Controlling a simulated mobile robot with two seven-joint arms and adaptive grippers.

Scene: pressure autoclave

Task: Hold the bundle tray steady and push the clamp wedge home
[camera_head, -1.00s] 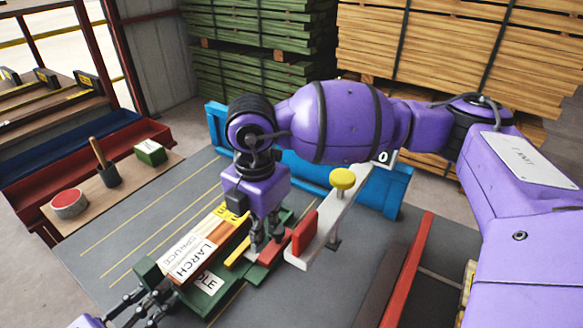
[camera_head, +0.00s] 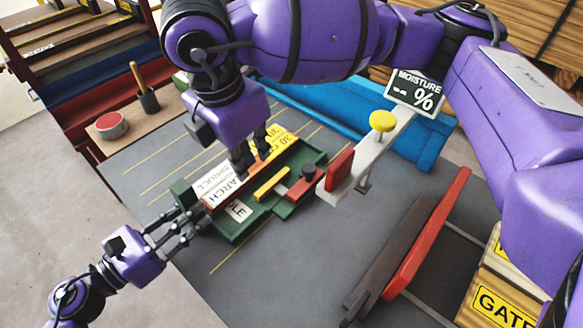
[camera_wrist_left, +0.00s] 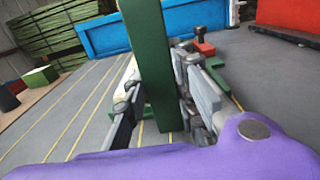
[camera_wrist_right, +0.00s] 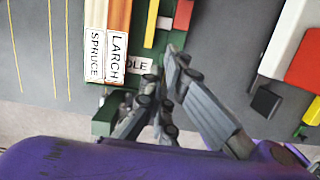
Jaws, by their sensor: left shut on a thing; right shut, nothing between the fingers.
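The green bundle tray (camera_head: 228,232) lies on the grey table and holds boards labelled LARCH and SPRUCE (camera_wrist_right: 105,55). My left gripper (camera_head: 188,216) is shut on the green upright block at the tray's near-left end; this block (camera_wrist_left: 150,65) fills its jaws in the left wrist view. The red clamp wedge (camera_head: 300,187), with a black knob, sits in the tray's right side near a yellow bar (camera_head: 270,183). My right gripper (camera_head: 252,162) is shut and empty above the boards, apart from the wedge. It hides part of the boards.
A pale arm with a red pad (camera_head: 339,169), yellow knob (camera_head: 382,121) and MOISTURE display (camera_head: 415,90) stands right of the tray. A blue beam (camera_head: 425,140) lies behind. A red rail (camera_head: 430,230) is at right. A red tin (camera_head: 111,125) stands at left.

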